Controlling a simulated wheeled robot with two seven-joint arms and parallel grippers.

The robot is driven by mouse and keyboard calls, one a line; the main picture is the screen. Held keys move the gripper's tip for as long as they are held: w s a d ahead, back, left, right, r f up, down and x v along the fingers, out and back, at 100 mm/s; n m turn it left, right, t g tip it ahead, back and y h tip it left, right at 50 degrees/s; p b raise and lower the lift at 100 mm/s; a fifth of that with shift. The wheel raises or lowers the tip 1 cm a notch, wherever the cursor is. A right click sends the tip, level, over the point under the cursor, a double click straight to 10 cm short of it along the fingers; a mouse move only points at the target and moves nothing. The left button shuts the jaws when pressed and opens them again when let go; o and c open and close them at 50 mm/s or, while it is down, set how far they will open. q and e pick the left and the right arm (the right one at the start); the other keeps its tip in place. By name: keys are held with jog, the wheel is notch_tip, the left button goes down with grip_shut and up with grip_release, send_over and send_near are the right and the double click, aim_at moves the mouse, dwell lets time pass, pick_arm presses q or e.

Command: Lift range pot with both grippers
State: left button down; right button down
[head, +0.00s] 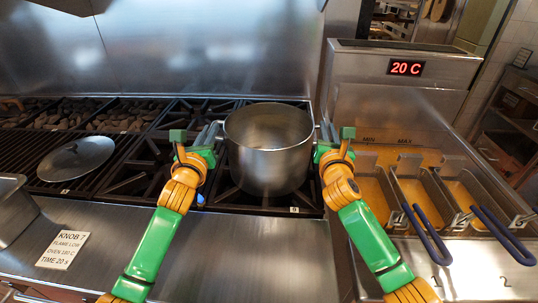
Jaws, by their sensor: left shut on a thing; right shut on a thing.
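The range pot (268,160) is a tall steel pot without a lid, upright over the right end of the black range grates. My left gripper (212,134) is at the pot's left side, shut on its left handle. My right gripper (326,134) is at the pot's right side, shut on its right handle. The handles are mostly hidden by the grippers. I cannot tell whether the pot's base touches the grate. The inside of the pot looks empty.
A round steel lid (76,158) lies on the grates at the left. A fryer (400,75) with blue-handled baskets (420,195) stands at the right. A label card (62,249) is on the steel front ledge (240,250). A steel container (12,210) sits at the left edge.

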pick_arm(q)
jog(key=shift+r, duration=0.15)
pick_arm(e)
jog(key=shift+r, duration=0.1)
dwell(0.5)
